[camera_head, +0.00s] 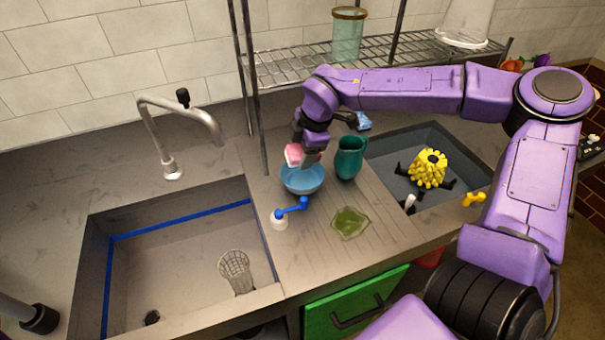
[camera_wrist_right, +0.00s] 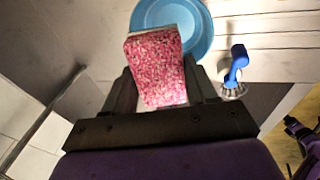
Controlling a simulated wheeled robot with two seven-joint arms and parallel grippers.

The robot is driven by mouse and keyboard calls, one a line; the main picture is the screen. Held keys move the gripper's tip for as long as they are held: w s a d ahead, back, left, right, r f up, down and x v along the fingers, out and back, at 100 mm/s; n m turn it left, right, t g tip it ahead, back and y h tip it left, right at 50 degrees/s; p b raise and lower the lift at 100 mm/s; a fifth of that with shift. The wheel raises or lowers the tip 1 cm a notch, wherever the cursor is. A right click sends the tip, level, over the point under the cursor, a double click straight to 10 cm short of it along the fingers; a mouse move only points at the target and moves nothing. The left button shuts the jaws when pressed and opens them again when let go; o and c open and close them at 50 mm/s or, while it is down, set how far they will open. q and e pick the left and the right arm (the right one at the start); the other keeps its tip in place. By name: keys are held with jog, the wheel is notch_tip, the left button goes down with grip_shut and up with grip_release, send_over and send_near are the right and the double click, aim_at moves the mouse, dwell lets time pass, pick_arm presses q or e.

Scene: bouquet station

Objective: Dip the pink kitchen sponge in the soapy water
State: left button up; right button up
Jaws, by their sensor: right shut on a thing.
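The pink kitchen sponge (camera_head: 294,155) is in my right gripper (camera_head: 306,158), which is shut on it. The sponge's speckled pink face (camera_wrist_right: 156,66) fills the space between the two fingers (camera_wrist_right: 160,88) in the right wrist view. The blue bowl (camera_head: 302,181) stands on the counter directly below the sponge. In the right wrist view the bowl (camera_wrist_right: 202,36) shows behind the sponge. I cannot tell whether the sponge touches the bowl's contents, and its lower side is hidden.
A teal jug (camera_head: 349,158) stands close right of the bowl. A blue-handled brush (camera_head: 283,217) lies in front, and a green cloth (camera_head: 350,222) to its right. Sinks lie left (camera_head: 170,270) and right (camera_head: 385,168). A wire shelf (camera_head: 390,66) rises behind.

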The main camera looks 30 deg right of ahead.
aim_at(299, 147)
jog(key=shift+r, duration=0.1)
dwell(0.4)
notch_tip(299, 147, up, 4)
jog(key=p, duration=0.2)
jog(key=shift+p, duration=0.3)
dwell(0.5)
